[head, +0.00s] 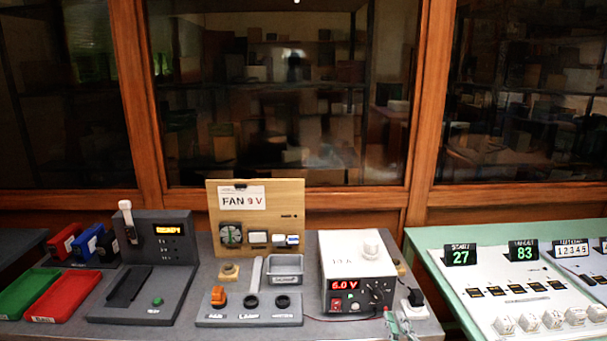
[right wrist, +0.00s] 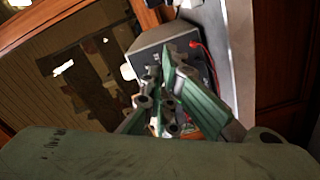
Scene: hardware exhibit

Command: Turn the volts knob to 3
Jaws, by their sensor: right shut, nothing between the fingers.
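The power supply (head: 334,257) is a white-topped box with a dark front, standing right of centre on the grey table. Its red display (head: 345,283) reads 6.0 V. A dark knob-like shape (head: 378,290) sits at the right of its front; its marks are too small to read. My right gripper (head: 396,322) is low in front of the box's right side, shut and empty. In the right wrist view, the green fingers (right wrist: 163,100) are close together before a grey box (right wrist: 160,48), probably the supply. I cannot tell whether they touch it. My left gripper is out of view.
A wooden board (head: 262,213) labelled FAN 9 V stands behind a switch panel (head: 250,312) and grey bin (head: 285,268). Red and green trays (head: 64,293) lie left. A red wire (head: 335,320) runs before the supply. A green table (head: 440,238) with counters stands right.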

